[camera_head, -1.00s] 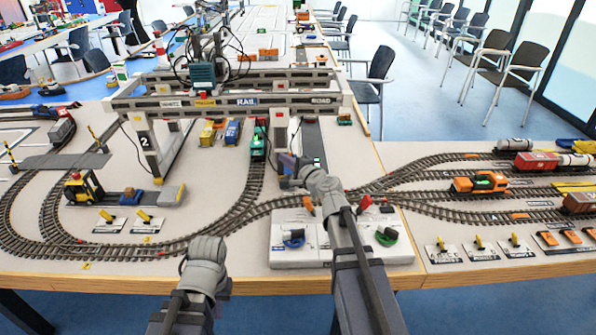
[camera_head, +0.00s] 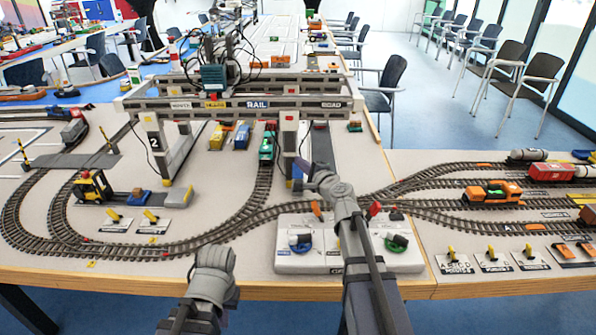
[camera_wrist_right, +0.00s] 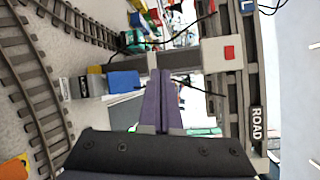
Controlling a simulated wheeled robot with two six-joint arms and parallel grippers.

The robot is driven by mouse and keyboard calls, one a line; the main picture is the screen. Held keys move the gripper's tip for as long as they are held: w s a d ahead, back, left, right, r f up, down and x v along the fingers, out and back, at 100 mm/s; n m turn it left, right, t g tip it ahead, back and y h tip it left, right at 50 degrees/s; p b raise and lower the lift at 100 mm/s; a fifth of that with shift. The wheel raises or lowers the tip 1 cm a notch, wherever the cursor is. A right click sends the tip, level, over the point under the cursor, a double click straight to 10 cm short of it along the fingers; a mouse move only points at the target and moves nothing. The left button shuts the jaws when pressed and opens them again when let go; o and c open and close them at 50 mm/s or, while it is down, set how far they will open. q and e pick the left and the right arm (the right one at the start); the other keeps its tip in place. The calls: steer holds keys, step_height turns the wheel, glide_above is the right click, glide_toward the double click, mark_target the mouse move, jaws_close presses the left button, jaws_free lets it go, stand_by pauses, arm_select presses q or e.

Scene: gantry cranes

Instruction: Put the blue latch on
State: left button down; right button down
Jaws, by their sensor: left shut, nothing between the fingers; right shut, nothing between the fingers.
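The blue handle (camera_head: 300,247) with a white top sits on the left of the white control panel at the table's front edge. A separate blue block (camera_head: 291,183) is at the foot of the crane's near right leg; it also shows in the right wrist view (camera_wrist_right: 124,82). My right gripper (camera_head: 298,166) is beside that leg, above and behind the panel. Its purple fingers (camera_wrist_right: 162,92) are shut and empty in the wrist view.
The gantry crane (camera_head: 262,104) spans the tracks behind the panel. A green handle (camera_head: 396,243) and a red lever (camera_head: 375,208) are on the panel's right half. My right forearm crosses the panel's middle. Tracks and orange locomotive (camera_head: 493,192) lie to the right.

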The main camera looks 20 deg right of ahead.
mark_target(298, 170)
steer(key=w+f+b, duration=0.2)
steer(key=w+d+f+b, duration=0.1)
steer(key=w+f+b, duration=0.1)
steer(key=shift+w+d+f, duration=0.1)
steer(key=shift+w+f, duration=0.1)
steer(key=shift+f, duration=0.15)
stand_by(1.8)
steer(key=shift+w+d+f+b, duration=0.1)
steer(key=shift+w+f+b, duration=0.2)
steer(key=shift+w+d+f+b, duration=0.2)
steer(key=shift+w+f+b, duration=0.4)
steer(key=shift+b, duration=0.05)
steer(key=shift+w+d+f+b, duration=0.15)
steer(key=shift+w+f+b, duration=0.4)
steer(key=shift+f+b, duration=0.05)
stand_by(2.2)
steer(key=shift+r, duration=0.1)
stand_by(0.4)
steer(key=shift+s+a+r+p, duration=0.25)
steer(key=shift+s+r+p, duration=0.45)
steer(key=shift+p, duration=0.05)
steer(key=shift+s+a+r+p, duration=0.2)
steer(key=shift+s+r+p, duration=0.45)
steer(key=shift+p, duration=0.1)
steer(key=shift+s+r, duration=0.1)
